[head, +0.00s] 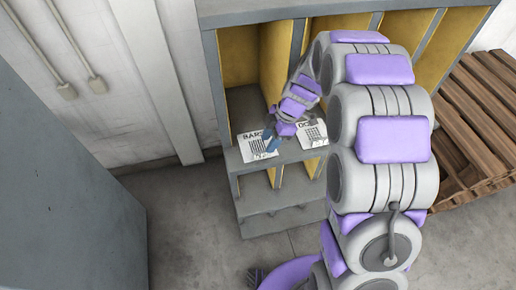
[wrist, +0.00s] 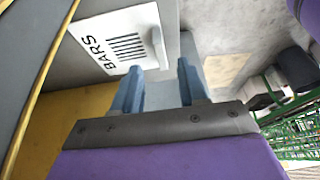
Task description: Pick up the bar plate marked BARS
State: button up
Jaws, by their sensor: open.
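The bar plate marked BARS (head: 252,151) is a white plate with black print, lying on the grey ledge at the front of the cubby unit, left of a second white plate. My gripper (head: 271,141) is at its right side in the head view and hides part of it. In the wrist view the BARS plate (wrist: 115,40) is ahead of and left of my open blue fingers (wrist: 160,72). Its near right corner is close to the left fingertip. Nothing is between the fingers. I cannot tell if a finger touches the plate.
The second white plate (head: 314,134), its lettering partly hidden, lies to the right on the ledge. Yellow dividers (head: 273,60) rise behind the ledge. A wooden pallet stack (head: 470,130) stands at right and a grey panel (head: 65,180) at left. Bare floor (head: 185,215) lies in front.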

aim_at(253, 148)
jog(key=shift+b+x, duration=0.55)
jog(key=shift+x, duration=2.2)
jog(key=shift+a, duration=0.1)
jog(key=shift+c, duration=0.3)
grip_shut()
